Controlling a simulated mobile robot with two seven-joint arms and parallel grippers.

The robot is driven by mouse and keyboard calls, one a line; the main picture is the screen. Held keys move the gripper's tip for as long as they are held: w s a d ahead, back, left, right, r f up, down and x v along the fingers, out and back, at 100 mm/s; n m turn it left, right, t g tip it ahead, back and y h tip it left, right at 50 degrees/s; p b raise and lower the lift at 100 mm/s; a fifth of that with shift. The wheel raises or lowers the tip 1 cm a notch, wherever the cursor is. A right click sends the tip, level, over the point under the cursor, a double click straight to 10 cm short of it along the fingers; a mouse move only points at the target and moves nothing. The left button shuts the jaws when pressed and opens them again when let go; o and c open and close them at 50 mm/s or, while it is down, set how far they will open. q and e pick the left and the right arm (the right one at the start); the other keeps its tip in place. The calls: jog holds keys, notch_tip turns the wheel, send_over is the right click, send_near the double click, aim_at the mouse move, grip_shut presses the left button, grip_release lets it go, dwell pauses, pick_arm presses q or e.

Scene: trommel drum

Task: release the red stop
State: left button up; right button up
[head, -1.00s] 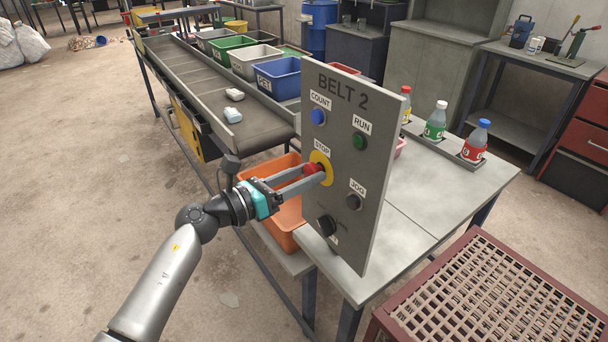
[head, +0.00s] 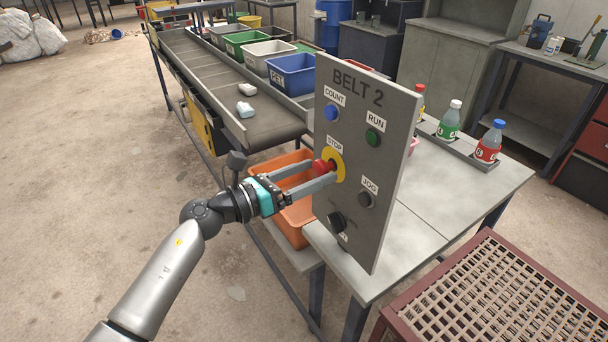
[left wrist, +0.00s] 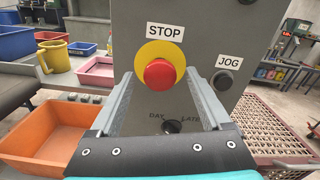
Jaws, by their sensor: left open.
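The red stop (head: 322,167) is a round mushroom button on a yellow disc, under the STOP label on the grey BELT 2 panel (head: 356,205). The red stop also shows face-on in the left wrist view (left wrist: 159,73). My left gripper (head: 323,171) is open in front of the panel, its two fingers reaching to either side of the red stop. In the left wrist view the button shows between the fingertips with a gap on each side. The lower finger hides part of the yellow disc's edge in the head view. My right gripper is not in view.
Also on the panel are a blue COUNT button (head: 331,113), a green RUN button (head: 372,137), a black JOG button (head: 365,200) and a dark knob (head: 336,221). An orange bin (head: 283,232) stands below my left gripper. Bottles line the table behind the panel.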

pick_arm(q)
jog(key=b+v, duration=0.1)
jog(key=v, duration=1.4)
jog(key=shift+b, duration=0.3)
jog(key=shift+a, duration=0.15)
